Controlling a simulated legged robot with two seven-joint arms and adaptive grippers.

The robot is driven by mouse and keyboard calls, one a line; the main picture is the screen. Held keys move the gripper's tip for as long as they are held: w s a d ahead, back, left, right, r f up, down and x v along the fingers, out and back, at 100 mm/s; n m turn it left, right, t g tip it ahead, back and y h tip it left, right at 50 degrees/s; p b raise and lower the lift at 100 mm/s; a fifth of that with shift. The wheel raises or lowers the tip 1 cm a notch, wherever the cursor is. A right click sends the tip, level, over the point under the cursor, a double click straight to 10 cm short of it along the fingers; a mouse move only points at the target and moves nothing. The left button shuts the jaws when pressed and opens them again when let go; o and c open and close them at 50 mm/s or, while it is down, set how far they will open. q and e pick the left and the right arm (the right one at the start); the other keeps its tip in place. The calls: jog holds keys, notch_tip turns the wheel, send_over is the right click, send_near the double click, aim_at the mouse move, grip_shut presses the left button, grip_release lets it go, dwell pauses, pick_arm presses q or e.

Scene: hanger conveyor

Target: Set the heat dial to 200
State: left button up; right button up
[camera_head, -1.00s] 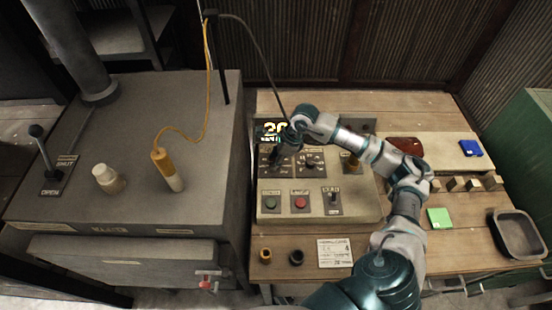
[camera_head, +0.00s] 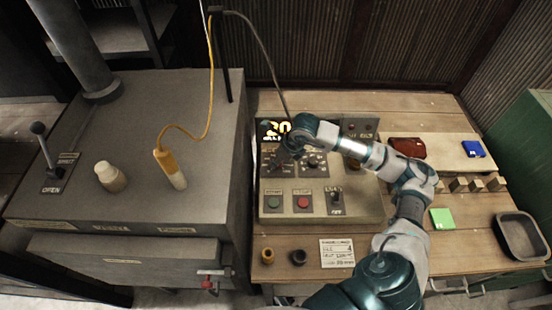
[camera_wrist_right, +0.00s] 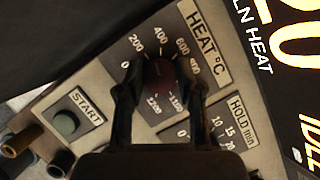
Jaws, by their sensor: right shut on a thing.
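The heat dial (camera_wrist_right: 160,75) is a dark reddish round knob on the control panel, under a HEAT °C label with marks from 0 and 200 round to 1200. My right gripper (camera_wrist_right: 160,88) is shut on the dial, one dark finger on each side. The dial's pointer is too dark to read. In the head view my right gripper (camera_head: 284,157) is at the panel's upper left and mostly covers the dial. The display (camera_head: 276,130) shows 20 in the head view, partly hidden by my arm. My left gripper is not in view.
Below the dial are a green START button (camera_head: 274,203), a red button (camera_head: 303,202) and a switch (camera_head: 335,197). The hold dial (camera_head: 314,160) sits just right of my gripper. A kiln-like grey box (camera_head: 120,150) stands left of the panel.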

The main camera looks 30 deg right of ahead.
jog(key=shift+s+f+m+h, duration=0.2)
jog(key=shift+m+h, duration=0.1)
jog(key=shift+m, duration=0.5)
jog(key=o, duration=1.1)
jog(key=shift+d, duration=0.1)
jog(key=shift+o, duration=0.2)
jog(key=shift+s+d+r, duration=0.1)
jog(key=shift+r, duration=0.1)
jog(key=shift+r, duration=0.3)
jog(key=v, duration=1.1)
jog(key=shift+s+d, duration=0.15)
jog(key=shift+s, duration=0.05)
